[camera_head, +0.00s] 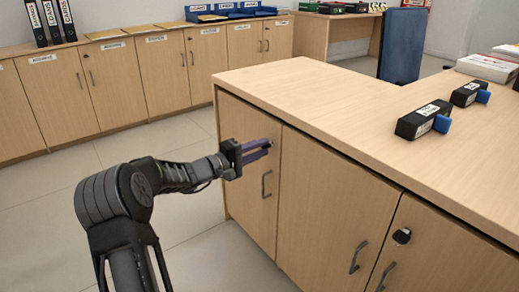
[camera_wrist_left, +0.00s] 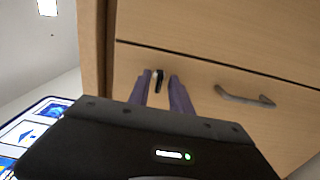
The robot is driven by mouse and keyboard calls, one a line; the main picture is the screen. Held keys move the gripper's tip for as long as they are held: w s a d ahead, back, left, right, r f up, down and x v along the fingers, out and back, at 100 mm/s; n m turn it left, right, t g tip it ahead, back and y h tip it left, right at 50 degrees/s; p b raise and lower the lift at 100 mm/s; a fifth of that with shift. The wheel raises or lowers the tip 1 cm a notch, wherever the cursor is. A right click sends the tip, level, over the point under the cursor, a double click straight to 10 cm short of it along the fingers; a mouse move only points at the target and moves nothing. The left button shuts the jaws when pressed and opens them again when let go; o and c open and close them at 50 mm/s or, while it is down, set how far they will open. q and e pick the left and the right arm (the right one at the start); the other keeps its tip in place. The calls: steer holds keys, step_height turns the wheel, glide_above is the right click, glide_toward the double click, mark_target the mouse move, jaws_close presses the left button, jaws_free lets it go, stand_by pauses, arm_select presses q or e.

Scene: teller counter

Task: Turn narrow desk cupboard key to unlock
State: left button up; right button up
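The narrow desk cupboard door (camera_head: 239,123) is the leftmost light-wood door of the desk, with a grey handle (camera_head: 266,184), which also shows in the left wrist view (camera_wrist_left: 244,97). A small black key (camera_wrist_left: 158,84) sits in a silver-coloured lock in this door. My left gripper (camera_head: 262,149) reaches the upper part of the door. In the left wrist view its two purple fingers (camera_wrist_left: 161,82) are apart, one on each side of the key, with small gaps showing. In the head view the key is hidden by the gripper. My right gripper is not in view.
The desk top (camera_head: 310,95) overhangs just above the gripper. A wider door (camera_head: 325,205) stands to the right, and another door beyond it has a black lock (camera_head: 402,236). Black stamps (camera_head: 424,120) lie on the desk. The floor to the left is clear.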

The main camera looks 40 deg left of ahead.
arm_select(q)
steer(key=shift+s+a, duration=0.1)
steer(key=p+v, duration=0.2)
steer(key=v, duration=0.5)
steer(key=shift+s, duration=0.3)
stand_by(0.5)
